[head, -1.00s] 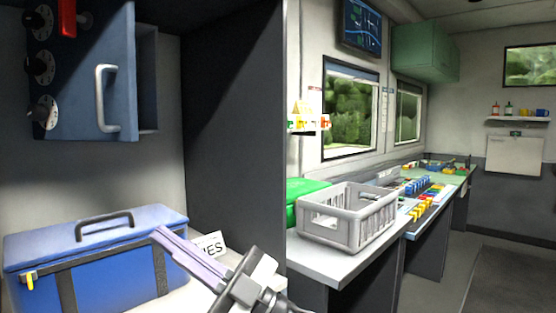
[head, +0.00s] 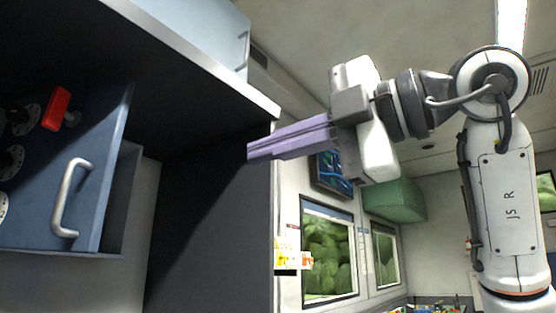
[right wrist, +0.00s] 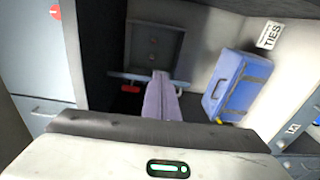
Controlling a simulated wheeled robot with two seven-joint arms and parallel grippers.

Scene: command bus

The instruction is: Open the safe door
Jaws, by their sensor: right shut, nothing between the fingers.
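The safe is a blue-grey box on the left of the head view. Its door (head: 98,165) has a silver bar handle (head: 68,198), black dials at its left and a red lever (head: 57,107). The door seems to stand out from the safe body (head: 122,200), which shows behind its right edge. In the right wrist view the dark safe interior (right wrist: 152,45) shows beside the door, seen nearly edge-on. My right gripper (head: 250,151), with purple fingers, is shut and empty. It is up and right of the handle, apart from it. My left gripper is out of view.
A white-edged shelf (head: 205,65) overhangs the safe, and a dark partition (head: 215,230) stands to its right. A blue case (right wrist: 238,85) lies near the safe in the right wrist view, beside a TIES label (right wrist: 269,35). Windows and a green cabinet (head: 395,200) are farther off.

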